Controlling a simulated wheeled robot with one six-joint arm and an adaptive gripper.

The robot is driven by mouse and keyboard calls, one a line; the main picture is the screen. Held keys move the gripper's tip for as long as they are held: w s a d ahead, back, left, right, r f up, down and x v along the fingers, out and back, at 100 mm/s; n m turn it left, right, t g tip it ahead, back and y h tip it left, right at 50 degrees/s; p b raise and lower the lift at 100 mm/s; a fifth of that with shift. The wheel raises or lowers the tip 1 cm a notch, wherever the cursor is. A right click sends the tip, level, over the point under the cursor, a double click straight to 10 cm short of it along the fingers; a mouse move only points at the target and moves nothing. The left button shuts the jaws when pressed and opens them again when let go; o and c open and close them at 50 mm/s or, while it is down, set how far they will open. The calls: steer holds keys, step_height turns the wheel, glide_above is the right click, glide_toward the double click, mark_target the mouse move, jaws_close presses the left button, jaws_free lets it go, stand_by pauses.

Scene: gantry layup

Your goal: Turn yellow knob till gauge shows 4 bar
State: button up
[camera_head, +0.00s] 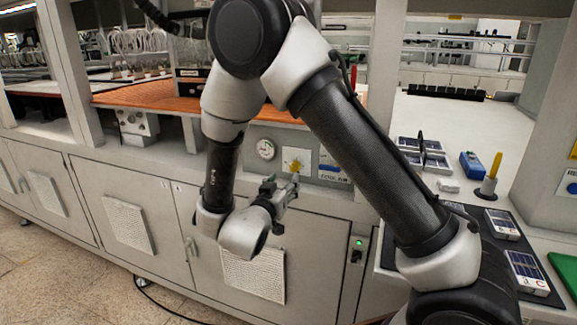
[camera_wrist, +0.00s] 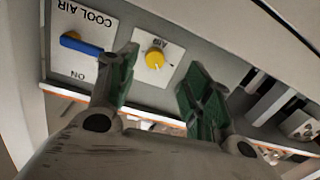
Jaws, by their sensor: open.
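The yellow knob (camera_head: 295,166) sits on a white plate on the grey front panel. In the wrist view the knob (camera_wrist: 155,59) shows beyond and between my fingers, with a white pointer mark on it and AIR lettering on its plate. The round white gauge (camera_head: 265,149) is left of the knob in the head view; its reading is too small to make out. My gripper (camera_head: 282,190) is just below and in front of the knob. In the wrist view my gripper (camera_wrist: 160,85) is open and empty, its green-padded fingers apart from the knob.
A blue lever (camera_wrist: 82,44) on the COOL AIR plate (camera_head: 332,173) is right of the knob in the head view. An orange-brown worktop (camera_head: 150,96) lies above. Cabinet doors with vents (camera_head: 128,222) are below. A tray of solar cells (camera_head: 502,224) is at right.

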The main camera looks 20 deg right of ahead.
mark_target(294, 167)
steer(key=x, duration=0.2)
steer(key=r+x, duration=0.1)
steer(key=x, duration=0.4)
steer(key=shift+w+d+r, duration=0.25)
steer(key=shift+d, duration=0.1)
steer(key=c, duration=1)
